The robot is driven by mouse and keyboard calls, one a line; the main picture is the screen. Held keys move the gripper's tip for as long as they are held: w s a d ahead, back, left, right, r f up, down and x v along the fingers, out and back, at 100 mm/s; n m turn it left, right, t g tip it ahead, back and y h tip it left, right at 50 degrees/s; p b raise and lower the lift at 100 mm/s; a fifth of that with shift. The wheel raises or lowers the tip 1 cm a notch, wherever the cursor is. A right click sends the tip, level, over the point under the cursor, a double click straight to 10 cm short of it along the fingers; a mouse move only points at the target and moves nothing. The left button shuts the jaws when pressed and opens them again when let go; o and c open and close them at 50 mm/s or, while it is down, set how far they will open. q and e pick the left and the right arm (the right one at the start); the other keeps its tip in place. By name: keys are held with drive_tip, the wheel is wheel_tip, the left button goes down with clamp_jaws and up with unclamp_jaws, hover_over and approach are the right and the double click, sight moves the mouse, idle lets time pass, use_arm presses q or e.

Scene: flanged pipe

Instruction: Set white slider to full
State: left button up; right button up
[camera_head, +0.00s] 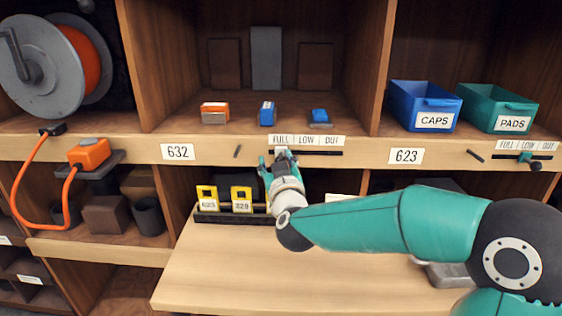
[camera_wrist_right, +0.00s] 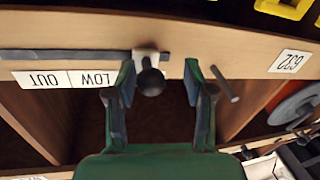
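The white slider (camera_head: 281,153) sits at the left end of its dark track, under the FULL label of the strip (camera_head: 305,140). In the right wrist view, which is upside down, the slider (camera_wrist_right: 147,55) is a white plate with a black knob. My right gripper (camera_wrist_right: 158,75) is open, with a finger on each side of the knob. The knob is closer to the picture-left finger; whether they touch is unclear. That finger hides part of the label strip; LOW and OUT show. In the head view my right gripper (camera_head: 268,167) is just below the slider. My left gripper is not in view.
A second slider, teal (camera_head: 523,160), is on another FULL/LOW/OUT strip at the right. A blue CAPS bin (camera_head: 424,106) and green PADS bin (camera_head: 497,108) stand above. Yellow tags (camera_head: 241,198) stand in a black rack below. A peg (camera_head: 237,151) protrudes left of the track.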

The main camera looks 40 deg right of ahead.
drive_tip(key=shift+s+d, duration=0.1)
drive_tip(key=shift+d, duration=0.05)
drive_tip(key=v, duration=1.2)
idle(0.3)
